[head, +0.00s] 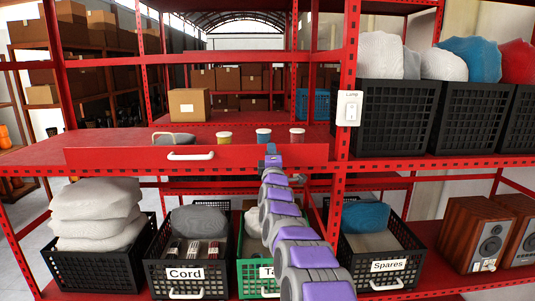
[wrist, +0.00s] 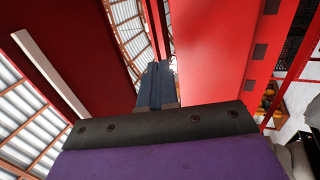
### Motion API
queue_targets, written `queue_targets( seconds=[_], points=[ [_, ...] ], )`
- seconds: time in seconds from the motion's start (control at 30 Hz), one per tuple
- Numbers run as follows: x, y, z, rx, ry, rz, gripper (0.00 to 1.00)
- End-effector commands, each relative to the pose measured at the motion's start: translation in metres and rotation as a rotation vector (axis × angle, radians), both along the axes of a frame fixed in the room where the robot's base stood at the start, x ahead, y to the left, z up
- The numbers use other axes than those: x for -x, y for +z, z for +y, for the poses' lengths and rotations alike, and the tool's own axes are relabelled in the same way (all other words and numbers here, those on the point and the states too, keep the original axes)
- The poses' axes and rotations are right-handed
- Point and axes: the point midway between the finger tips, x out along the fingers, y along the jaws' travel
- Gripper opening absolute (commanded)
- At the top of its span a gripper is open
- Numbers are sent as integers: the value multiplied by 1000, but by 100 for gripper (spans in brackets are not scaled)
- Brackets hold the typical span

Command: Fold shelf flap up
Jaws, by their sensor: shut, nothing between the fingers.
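The shelf flap (head: 115,157) is a long red panel with a white handle (head: 190,156), along the front of the middle red shelf. Its face shows to the head camera; I cannot tell its exact tilt. My gripper (head: 270,150) is at the flap's right part, its tip near the top edge, right of the handle; contact cannot be told. In the wrist view my gripper's dark fingers (wrist: 156,85) are together and empty, between a dark red surface on the left and a bright red surface on the right. My arm hides part of the flap.
Behind the flap stand several small jars (head: 263,135), a grey item (head: 178,138) and a cardboard box (head: 189,104). Below are black crates, one labelled Cord (head: 186,274), and a green crate (head: 257,279). A red post (head: 347,100) with a lamp switch (head: 349,108) stands at right.

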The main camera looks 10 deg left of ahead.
Motion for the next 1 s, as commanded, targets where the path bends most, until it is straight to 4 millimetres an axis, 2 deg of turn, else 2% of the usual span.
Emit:
queue_targets(
  seconds=[0.33,0.5,0.73,1.0],
  points=[
    [15,-4,-17,-5,1,8,0],
    [37,0,-21,-7,3,5,0],
    [58,-2,-17,1,3,5,0],
    [86,-1,-23,0,2,2,0]
  ],
)
